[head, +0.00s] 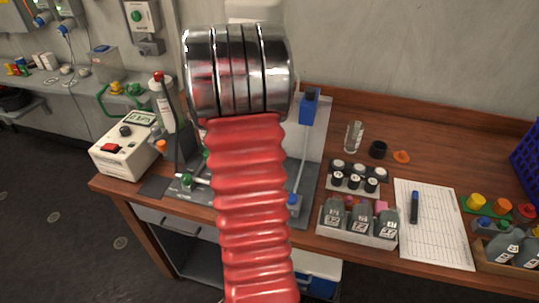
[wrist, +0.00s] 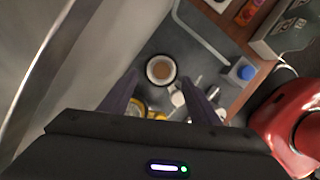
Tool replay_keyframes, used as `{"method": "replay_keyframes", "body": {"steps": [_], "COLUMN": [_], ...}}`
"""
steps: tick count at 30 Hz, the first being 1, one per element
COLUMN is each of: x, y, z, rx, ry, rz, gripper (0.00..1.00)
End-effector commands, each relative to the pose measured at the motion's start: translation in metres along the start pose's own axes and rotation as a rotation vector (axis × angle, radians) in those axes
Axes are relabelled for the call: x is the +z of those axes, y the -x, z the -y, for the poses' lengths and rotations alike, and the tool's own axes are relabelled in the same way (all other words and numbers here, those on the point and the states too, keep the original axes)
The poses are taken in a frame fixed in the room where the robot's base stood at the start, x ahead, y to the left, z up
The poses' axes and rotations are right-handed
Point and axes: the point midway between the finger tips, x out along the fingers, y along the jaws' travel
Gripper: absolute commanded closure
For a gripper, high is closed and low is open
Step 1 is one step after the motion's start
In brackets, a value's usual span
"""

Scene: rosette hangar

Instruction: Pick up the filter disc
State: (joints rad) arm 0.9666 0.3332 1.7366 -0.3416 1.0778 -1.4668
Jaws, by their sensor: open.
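My gripper (wrist: 160,78) is open in the wrist view, with its two dark fingers apart and nothing held between them. Beyond the fingertips, in the gap between them, is a round tan disc (wrist: 161,69) inside a pale ring with a dark edge. It looks like the filter disc, lying in a holder on the grey surface, but I cannot be sure. Some distance separates the fingers from it. In the head view my red arm and its metal rings hide the middle of the grey stand, and neither the gripper nor that disc shows.
The wooden bench carries a white meter (head: 122,155) at left. At right are a tray of grey bottles (head: 358,239), black-capped vials (head: 355,181), a glass (head: 353,137) and a paper sheet (head: 430,235). A blue-ended rod (head: 301,165) stands beside my arm.

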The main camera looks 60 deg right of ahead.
Motion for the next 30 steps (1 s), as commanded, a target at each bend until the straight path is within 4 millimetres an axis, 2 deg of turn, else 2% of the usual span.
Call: {"method": "replay_keyframes", "body": {"steps": [12,30], "x": [-0.002,-0.002], "y": [-0.047,-0.050], "z": [0.003,0.003], "rx": [-0.003,-0.001], "ry": [-0.001,-0.001], "rz": [-0.001,0.000], "gripper": [0.44,0.44]}}
